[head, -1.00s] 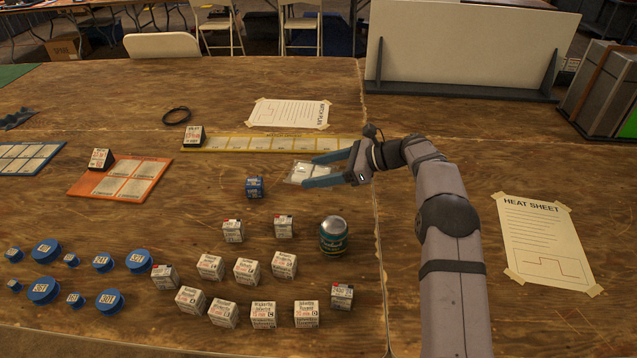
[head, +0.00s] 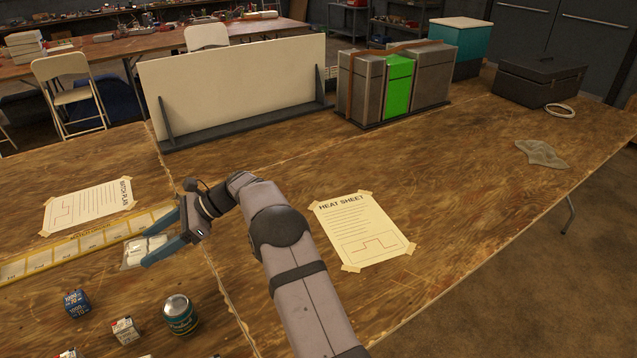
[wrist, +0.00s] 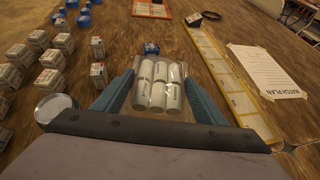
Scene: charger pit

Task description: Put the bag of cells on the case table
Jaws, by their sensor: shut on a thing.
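The bag of cells (head: 146,250) is a clear pouch with several white cylinders in it. My gripper (head: 151,246) has its blue fingers on either side of the bag and is shut on it. In the wrist view the bag (wrist: 158,88) lies between the two fingers, cells in two rows. It is over the left wooden table by the end of the yellow strip; I cannot tell if it touches the wood. The right-hand wooden table (head: 440,190), across a seam, bears a grey and green case (head: 398,85); no label marks it as the case table.
A white panel (head: 240,85) on a dark stand is at the back. A heat sheet (head: 360,230) is taped down right of my arm. A dark box (head: 540,82), white ring (head: 560,111) and grey cloth (head: 542,153) lie far right. Bare wood lies between. A can (head: 180,315) stands in front.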

